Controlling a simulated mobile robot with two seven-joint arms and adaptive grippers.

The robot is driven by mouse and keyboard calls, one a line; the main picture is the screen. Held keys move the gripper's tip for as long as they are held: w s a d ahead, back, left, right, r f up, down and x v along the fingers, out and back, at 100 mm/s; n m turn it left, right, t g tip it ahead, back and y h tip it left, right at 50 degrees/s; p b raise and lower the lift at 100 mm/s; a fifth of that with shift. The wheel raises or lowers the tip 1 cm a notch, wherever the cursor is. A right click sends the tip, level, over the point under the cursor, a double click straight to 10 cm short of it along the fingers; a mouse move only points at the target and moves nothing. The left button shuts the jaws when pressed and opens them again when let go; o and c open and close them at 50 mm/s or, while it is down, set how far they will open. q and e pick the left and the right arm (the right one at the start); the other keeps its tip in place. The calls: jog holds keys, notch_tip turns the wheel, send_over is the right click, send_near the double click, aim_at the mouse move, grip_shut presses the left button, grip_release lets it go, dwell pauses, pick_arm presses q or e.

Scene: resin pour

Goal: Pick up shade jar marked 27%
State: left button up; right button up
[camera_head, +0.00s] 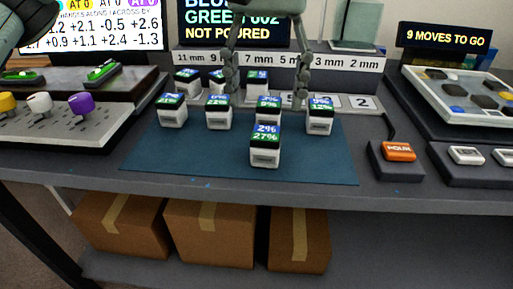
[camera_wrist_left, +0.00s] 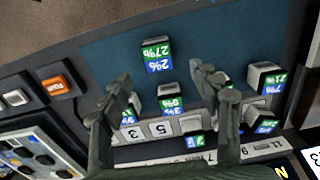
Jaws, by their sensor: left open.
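The shade jar marked 27% (camera_head: 265,146) is a small pale block with a blue and green label on top, reading 2% over 27%. It stands alone at the front of the blue mat (camera_head: 190,165). In the left wrist view the jar (camera_wrist_left: 157,55) appears upside down, beyond the fingertips. My left gripper (camera_head: 265,100) points down behind the jar, its two fingers spread wide and apart from it. In the left wrist view the gripper (camera_wrist_left: 163,85) is open and empty between its fingers.
Other jars, such as one marked 12% (camera_head: 320,115) and one at the left (camera_head: 172,110), stand close behind. A strip of mm labels (camera_head: 335,61) runs behind them. An orange-button box (camera_head: 397,152) sits to the right. The mat's front is clear.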

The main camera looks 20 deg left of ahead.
aim_at(266, 132)
pick_arm(q)
jog(key=shift+f, duration=0.5)
jog(key=f, duration=0.6)
jog(key=shift+s+d+f, duration=0.15)
jog(key=shift+s+f, duration=0.05)
jog(key=shift+f, duration=0.1)
jog(key=c, duration=1.3)
pick_arm(e)
jog(key=shift+w+a+t, duration=0.3)
jog(key=shift+w, duration=0.05)
pick_arm(q)
jog(key=shift+r, duration=0.1)
